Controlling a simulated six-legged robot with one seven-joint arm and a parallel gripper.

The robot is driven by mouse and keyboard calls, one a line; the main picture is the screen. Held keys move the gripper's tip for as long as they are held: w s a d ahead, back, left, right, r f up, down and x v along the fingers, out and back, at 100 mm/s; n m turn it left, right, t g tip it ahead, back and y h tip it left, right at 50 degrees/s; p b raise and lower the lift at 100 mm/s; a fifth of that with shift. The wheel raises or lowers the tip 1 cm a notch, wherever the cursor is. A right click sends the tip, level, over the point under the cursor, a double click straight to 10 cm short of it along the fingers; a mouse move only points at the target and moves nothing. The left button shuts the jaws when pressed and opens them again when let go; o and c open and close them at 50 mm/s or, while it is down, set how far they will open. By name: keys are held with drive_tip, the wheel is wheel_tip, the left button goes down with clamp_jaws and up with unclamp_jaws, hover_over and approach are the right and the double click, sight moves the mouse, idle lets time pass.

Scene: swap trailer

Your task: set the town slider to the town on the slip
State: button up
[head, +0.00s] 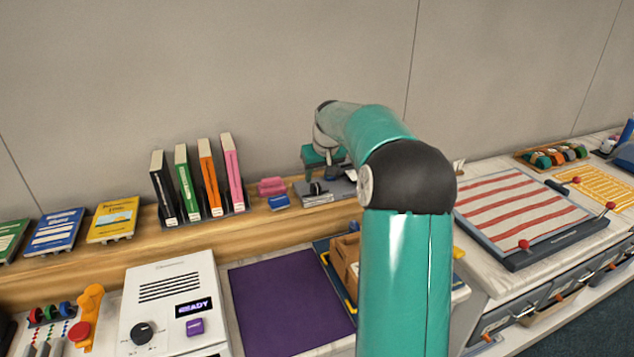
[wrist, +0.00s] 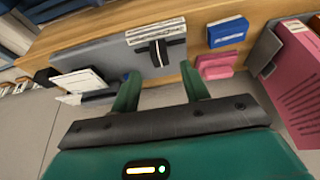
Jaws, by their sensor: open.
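A grey box (head: 322,196) that looks like the town slider sits on the wooden shelf. In the wrist view the grey box (wrist: 95,58) has a white lined strip (wrist: 155,33) and a black knob (wrist: 158,52) at one end. My gripper (wrist: 160,70) is open and empty, its two green fingers pointing toward the knob, one to each side of it in the picture. I cannot tell whether they touch it. In the head view my gripper (head: 322,174) is over the box. White cards (wrist: 80,82) stand beside the box; their writing is unreadable.
Pink (wrist: 217,66) and blue (wrist: 228,32) blocks lie close to the box. Several upright binders, including a pink one (head: 232,172), stand left of them. Below are a purple mat (head: 285,300) and a white console (head: 170,300). The wall is close behind.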

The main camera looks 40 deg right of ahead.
drive_tip(key=d+v, duration=0.1)
drive_tip(key=v, duration=0.7)
drive_tip(key=shift+a+r, duration=0.2)
drive_tip(key=shift+a, duration=0.3)
